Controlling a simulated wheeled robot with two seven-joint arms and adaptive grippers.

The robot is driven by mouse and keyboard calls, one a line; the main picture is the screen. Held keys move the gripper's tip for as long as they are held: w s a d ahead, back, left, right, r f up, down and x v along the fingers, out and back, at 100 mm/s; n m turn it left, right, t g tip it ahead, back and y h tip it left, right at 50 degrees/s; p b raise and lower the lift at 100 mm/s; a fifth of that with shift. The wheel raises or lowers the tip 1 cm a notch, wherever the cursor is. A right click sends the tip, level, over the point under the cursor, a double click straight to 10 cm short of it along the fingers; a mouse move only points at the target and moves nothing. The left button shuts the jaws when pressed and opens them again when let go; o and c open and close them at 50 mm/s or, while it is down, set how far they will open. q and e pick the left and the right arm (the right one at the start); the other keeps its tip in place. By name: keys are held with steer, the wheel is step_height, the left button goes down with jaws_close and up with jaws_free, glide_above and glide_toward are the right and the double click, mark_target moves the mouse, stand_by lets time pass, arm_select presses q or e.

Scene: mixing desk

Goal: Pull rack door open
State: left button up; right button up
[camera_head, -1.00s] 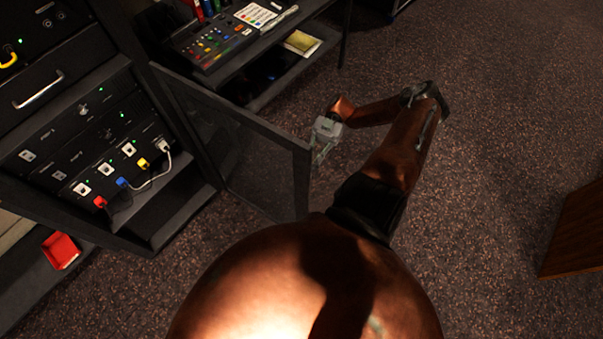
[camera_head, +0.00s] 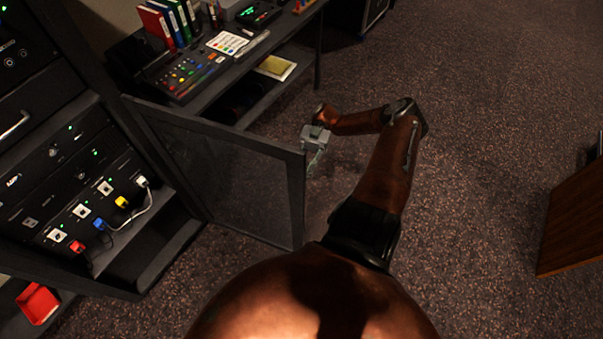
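The rack door (camera_head: 230,185), a dark frame around a see-through panel, stands open, swung out from the right side of the equipment rack (camera_head: 75,200). My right gripper (camera_head: 313,160), small and grey, is at the upper part of the door's free edge, on its right side. It looks close to or touching the frame, but I cannot tell which. Its fingers are too small and partly hidden to show whether they are open or shut. My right arm reaches out beyond the door and bends back to it. My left gripper is not in view.
A desk with a mixer (camera_head: 185,75) and coloured binders (camera_head: 165,22) stands behind the door. A red tray (camera_head: 38,303) lies at the lower left. A wooden cabinet (camera_head: 575,220) stands at the right. The carpet between is clear.

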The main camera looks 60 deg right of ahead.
step_height(320, 180, up, 10)
stand_by(0.7)
stand_by(0.4)
